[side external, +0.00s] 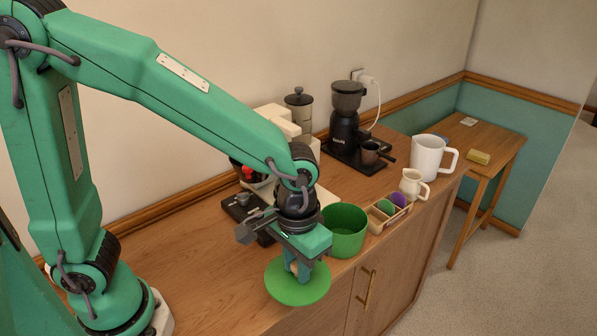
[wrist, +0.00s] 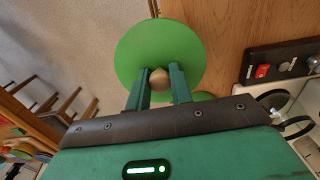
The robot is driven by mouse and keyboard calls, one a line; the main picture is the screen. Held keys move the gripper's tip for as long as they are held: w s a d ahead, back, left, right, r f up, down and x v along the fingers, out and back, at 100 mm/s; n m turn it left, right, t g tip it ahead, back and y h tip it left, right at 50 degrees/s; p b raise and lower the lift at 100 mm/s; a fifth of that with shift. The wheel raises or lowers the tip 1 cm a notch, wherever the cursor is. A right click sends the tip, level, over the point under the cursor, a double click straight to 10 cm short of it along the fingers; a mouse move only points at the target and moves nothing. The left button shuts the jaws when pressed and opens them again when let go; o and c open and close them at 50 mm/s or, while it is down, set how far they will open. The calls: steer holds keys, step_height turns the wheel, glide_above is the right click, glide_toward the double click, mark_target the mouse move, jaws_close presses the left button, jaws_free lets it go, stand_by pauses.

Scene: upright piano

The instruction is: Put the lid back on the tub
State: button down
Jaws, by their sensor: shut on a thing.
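The lid is a flat green disc (side external: 298,284) with a small round wooden knob. My gripper (side external: 297,268) is shut on the knob, pointing down, and the lid hangs level beneath it. In the wrist view the knob (wrist: 159,80) sits between the two green fingers (wrist: 161,76), with the lid (wrist: 146,44) beyond. The green tub (side external: 347,240) stands open-topped on the counter, just right of my gripper and lid. The lid is apart from the tub's rim. A green sliver beside the right finger in the wrist view may be the tub; most is hidden.
The wooden counter (side external: 226,287) has its front edge close to the lid. Right of the tub are a divided tray (side external: 380,219), a cream jug (side external: 413,185) and a white pitcher (side external: 428,158). A black coffee grinder (side external: 347,118) stands behind. The counter's left part is clear.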

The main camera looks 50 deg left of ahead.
steer(key=w+a+r, duration=0.2)
steer(key=w+a, duration=0.1)
steer(key=w, duration=0.7)
steer(key=w+a+r+n, duration=0.1)
steer(key=w+a, duration=0.3)
steer(key=w, duration=0.6)
steer(key=shift+w+a+r, duration=0.25)
steer(key=shift+w+r, duration=0.1)
steer(key=shift+r, duration=0.35)
steer(key=shift+f, duration=0.2)
steer(key=shift+f, duration=2.95)
steer(key=shift+f, duration=0.2)
steer(key=c, duration=0.7)
jaws_free()
